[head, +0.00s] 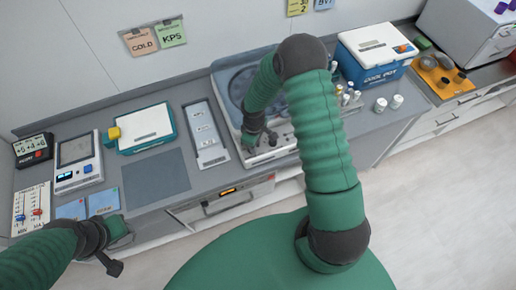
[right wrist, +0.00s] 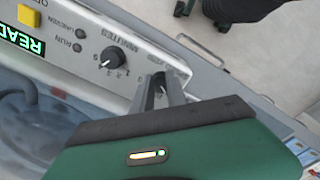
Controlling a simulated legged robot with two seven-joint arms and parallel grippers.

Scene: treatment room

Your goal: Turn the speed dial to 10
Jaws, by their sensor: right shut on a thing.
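The machine with the dials (head: 228,98) stands at the middle of the bench in the head view, with a round basin in its top. In the right wrist view its front panel (right wrist: 88,22) carries a black dial with a white pointer marked MINUTES (right wrist: 112,60). A second dark dial (right wrist: 158,86) sits beside it, between my fingertips; its label and pointer are mostly hidden. My right gripper (right wrist: 166,92) is shut on this second dial; in the head view it (head: 262,138) is at the panel. My left gripper (head: 122,246) is over the bench's front edge, far left of the machine; its jaws are unclear.
A lit READY display (right wrist: 32,45) and a yellow button (right wrist: 28,15) are on the panel. White jars (head: 388,103) and a blue cool box (head: 378,62) stand to the right. A grey tray (head: 206,132) and a dark mat (head: 155,177) lie to the left.

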